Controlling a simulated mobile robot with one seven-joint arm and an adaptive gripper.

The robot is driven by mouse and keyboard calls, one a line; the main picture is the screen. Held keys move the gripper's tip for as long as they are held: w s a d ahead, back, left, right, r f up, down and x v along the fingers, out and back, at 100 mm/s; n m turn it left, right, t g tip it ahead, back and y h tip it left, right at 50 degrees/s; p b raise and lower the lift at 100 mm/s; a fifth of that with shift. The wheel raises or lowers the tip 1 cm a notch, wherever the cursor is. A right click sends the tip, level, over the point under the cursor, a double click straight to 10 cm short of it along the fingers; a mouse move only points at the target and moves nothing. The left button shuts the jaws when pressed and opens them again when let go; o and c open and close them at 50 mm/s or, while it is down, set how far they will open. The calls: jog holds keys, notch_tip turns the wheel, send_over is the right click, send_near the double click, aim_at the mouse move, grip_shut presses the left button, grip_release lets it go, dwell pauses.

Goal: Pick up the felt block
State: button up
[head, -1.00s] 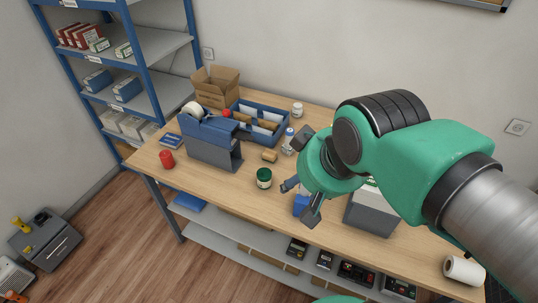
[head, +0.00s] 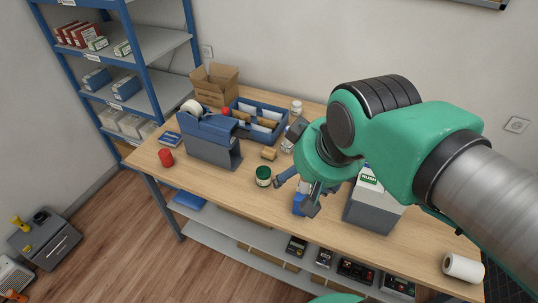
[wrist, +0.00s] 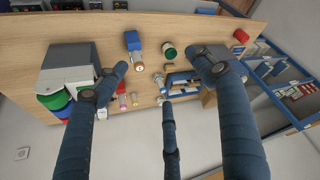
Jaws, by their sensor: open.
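A small blue block (head: 299,204), which looks like the felt block, stands on the wooden table (head: 225,185) near its front edge, partly behind my gripper in the head view. In the wrist view the blue block (wrist: 133,40) is above and left of centre, beside the dark green jar (wrist: 168,50). My gripper (head: 297,178) is open above the table, close to the block in the head view. In the wrist view its fingers (wrist: 163,70) are spread with nothing held between them. The block lies near the left finger's tip, not centred between the fingers.
The green jar (head: 263,176) and a small tan piece (head: 269,153) stand left of my gripper. A grey box (head: 372,212) stands close on the right.

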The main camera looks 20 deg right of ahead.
jog(key=w+d+n+g+b, duration=0.1)
jog(key=w+n, duration=0.5)
jog(key=w, duration=0.5)
jog(key=n+g+b, duration=0.3)
jog(key=n+g, duration=0.1)
jog(key=n, duration=1.6)
send_over(269, 149)
notch_tip(269, 149, down, 26)
jog(key=shift+a, duration=0.1)
jog(key=shift+f, duration=0.1)
notch_tip(269, 149, down, 8)
jog(key=shift+f+b, duration=0.2)
jog(key=shift+b, duration=0.65)
jog(key=shift+s, duration=0.1)
